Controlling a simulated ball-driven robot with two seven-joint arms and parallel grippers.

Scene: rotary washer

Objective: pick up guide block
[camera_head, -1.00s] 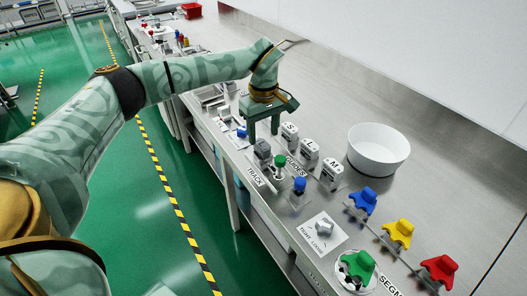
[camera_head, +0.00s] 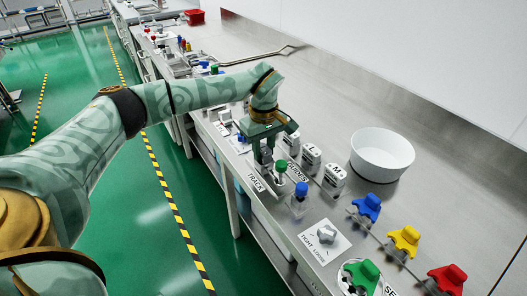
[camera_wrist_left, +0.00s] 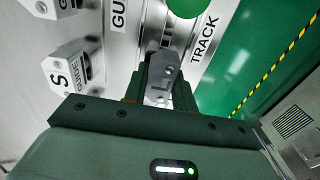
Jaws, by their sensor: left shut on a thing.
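A grey guide block (camera_wrist_left: 163,82) with a dark mark that looks like an L sits between the jaws of my left gripper (camera_wrist_left: 160,75) in the wrist view. The jaws are shut on it, at the strip labelled TRACK (camera_wrist_left: 203,40). In the head view my left gripper (camera_head: 264,155) points down at the near edge of the bench, and its fingers mostly hide the block. White guide blocks stand beside it: the S block (camera_head: 291,143), the L block (camera_head: 311,157) and the M block (camera_head: 334,178). The S block also shows in the wrist view (camera_wrist_left: 72,78). My right gripper is out of view.
A green-topped peg (camera_head: 281,166) and a blue-topped peg (camera_head: 301,189) stand close in front of the gripper. A white bowl (camera_head: 382,155), a tight/loose knob (camera_head: 326,234) and coloured segments (camera_head: 404,240) lie to the right. Bench behind the bowl is clear.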

